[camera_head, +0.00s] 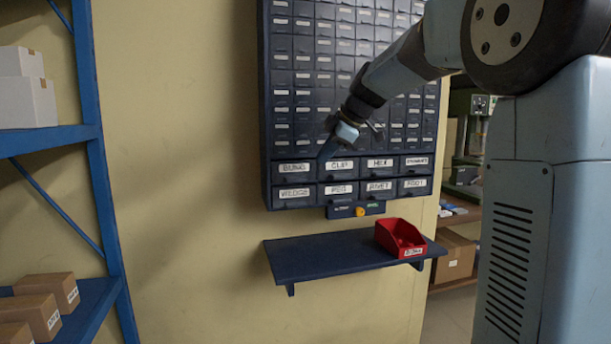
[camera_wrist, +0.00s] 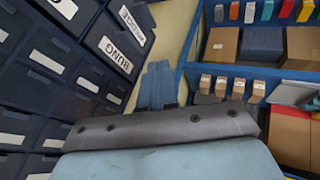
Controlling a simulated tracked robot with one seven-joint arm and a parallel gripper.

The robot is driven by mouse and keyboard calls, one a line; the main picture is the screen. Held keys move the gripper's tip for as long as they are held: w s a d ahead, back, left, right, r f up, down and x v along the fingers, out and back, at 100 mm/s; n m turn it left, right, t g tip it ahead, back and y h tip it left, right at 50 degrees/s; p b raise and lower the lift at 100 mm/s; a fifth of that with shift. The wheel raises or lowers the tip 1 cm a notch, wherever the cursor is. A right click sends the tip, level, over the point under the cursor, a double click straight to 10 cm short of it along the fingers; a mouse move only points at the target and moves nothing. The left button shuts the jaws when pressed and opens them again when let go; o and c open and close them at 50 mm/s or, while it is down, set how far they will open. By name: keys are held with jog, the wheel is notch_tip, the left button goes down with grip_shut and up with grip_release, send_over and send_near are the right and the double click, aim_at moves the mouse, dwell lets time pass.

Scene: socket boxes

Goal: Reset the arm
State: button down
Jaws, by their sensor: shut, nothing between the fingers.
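My gripper (camera_head: 326,151) is in front of the wall cabinet (camera_head: 268,110), near the labelled drawers BUNG (camera_head: 294,170) and CLIP (camera_head: 342,168). My arm reaches across from the right to the cabinet. In the wrist view the two blue-grey fingers (camera_wrist: 158,84) are together with nothing between them. The BUNG drawer also shows in the wrist view (camera_wrist: 113,55), to the left of the fingers. I cannot tell how far the fingertips are from the drawer fronts.
A dark blue shelf (camera_head: 320,261) below the cabinet holds a red bin (camera_head: 400,238) at its right end. A blue rack (camera_head: 100,170) with cartons (camera_head: 40,311) stands at the left. A bench with a machine (camera_head: 466,160) is behind at the right.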

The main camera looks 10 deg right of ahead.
jog(key=s+d+f+m+h, duration=0.1)
jog(key=s+f+m, duration=0.3)
jog(key=s, duration=0.7)
jog(key=s+d+f+m+h, duration=0.2)
jog(key=s+f+m, duration=0.3)
jog(key=s+m, duration=0.3)
jog(key=s+d+f+m+h, duration=0.2)
jog(key=s+f+m, duration=0.3)
jog(key=s, duration=1.1)
jog(key=shift+d+f+m+t, duration=0.3)
jog(key=shift+d+m, duration=0.2)
jog(key=shift+d, duration=0.1)
jog(key=c, duration=1.9)
grip_release()
